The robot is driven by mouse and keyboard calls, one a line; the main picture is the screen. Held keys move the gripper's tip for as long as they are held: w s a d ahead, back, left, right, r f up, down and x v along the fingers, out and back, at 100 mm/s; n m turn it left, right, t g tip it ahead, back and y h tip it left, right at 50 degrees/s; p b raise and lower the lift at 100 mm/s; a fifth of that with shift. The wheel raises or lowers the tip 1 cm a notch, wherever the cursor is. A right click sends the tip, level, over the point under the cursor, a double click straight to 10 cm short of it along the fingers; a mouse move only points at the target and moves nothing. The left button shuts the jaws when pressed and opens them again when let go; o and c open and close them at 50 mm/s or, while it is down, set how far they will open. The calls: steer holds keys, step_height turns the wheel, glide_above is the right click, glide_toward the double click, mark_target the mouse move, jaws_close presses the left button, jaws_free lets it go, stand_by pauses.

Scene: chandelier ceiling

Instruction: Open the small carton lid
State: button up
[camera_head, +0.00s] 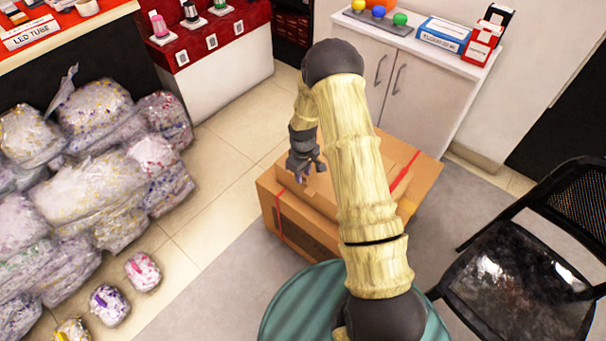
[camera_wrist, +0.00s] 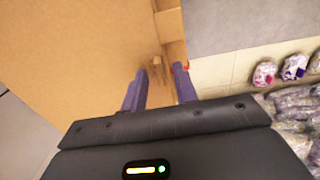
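Brown cardboard cartons stand on the floor in front of the white cabinet. A smaller carton (camera_head: 318,198) sits on top of a large carton (camera_head: 292,236) with red tape on it. My gripper (camera_head: 306,176) is at the left side of the small carton's top, pointing down; my arm hides much of the carton. In the wrist view, the two fingers of my gripper (camera_wrist: 158,84) stand apart with a gap between them, close to a cardboard surface (camera_wrist: 90,45). I cannot tell whether they touch it. Nothing shows held between them.
Plastic bags (camera_head: 95,170) are piled at the left, with several small bags (camera_head: 142,271) on the floor. A black chair (camera_head: 515,280) stands at the right. A white cabinet (camera_head: 425,88) is behind the cartons. Tiled floor between bags and cartons is clear.

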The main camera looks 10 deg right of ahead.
steer(key=shift+f, duration=0.15)
jaws_close()
